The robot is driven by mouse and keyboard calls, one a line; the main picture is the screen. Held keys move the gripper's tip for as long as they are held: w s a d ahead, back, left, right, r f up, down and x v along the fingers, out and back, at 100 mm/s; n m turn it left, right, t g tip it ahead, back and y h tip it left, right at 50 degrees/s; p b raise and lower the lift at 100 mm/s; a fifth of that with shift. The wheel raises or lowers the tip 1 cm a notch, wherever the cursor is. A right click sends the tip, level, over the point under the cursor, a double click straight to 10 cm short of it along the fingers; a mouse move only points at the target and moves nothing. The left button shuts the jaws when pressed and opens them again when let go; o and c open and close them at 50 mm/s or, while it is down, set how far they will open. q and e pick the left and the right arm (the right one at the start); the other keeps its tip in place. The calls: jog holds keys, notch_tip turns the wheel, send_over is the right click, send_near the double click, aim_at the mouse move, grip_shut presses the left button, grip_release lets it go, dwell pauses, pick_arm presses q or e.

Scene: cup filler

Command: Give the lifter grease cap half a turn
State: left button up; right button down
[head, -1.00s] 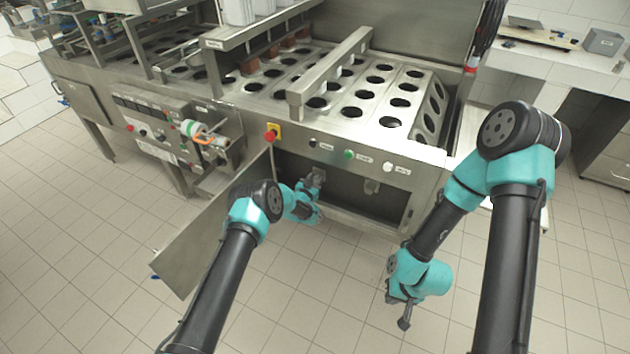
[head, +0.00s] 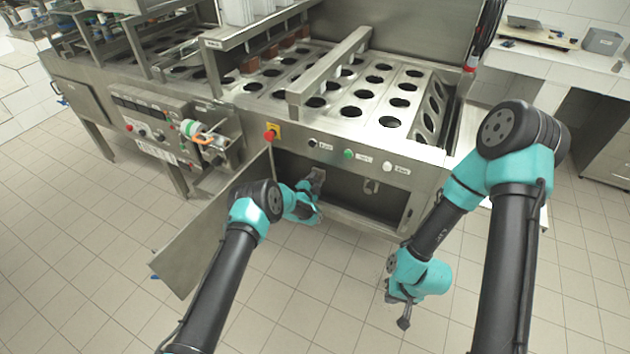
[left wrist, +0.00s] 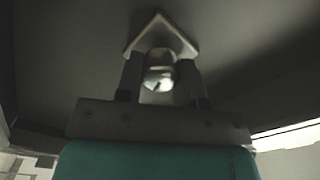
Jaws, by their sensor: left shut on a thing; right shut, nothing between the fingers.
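The lifter grease cap (left wrist: 159,78) is a small, shiny, rounded metal piece in the left wrist view, in front of a pale diamond-shaped plate on a dark surface. My left gripper (left wrist: 160,80) is shut on it, one finger on each side. In the head view my left gripper (head: 318,178) reaches into the dark opening under the machine's front, and the cap cannot be made out there. My right gripper (head: 404,322) hangs low over the floor at the right, shut and empty.
An open metal door (head: 212,235) stands out to the left of my left arm. Above the opening is a front panel with buttons (head: 349,155). The tiled floor (head: 330,300) between my arms is clear.

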pick_arm(q)
jog(key=m, duration=0.4)
jog(key=shift+m, duration=0.3)
jog(key=m, duration=1)
jog(key=shift+m, duration=0.4)
jog(key=m, duration=0.5)
jog(key=shift+w+a, duration=0.1)
jog(key=o, duration=0.9)
jog(key=shift+f, duration=0.1)
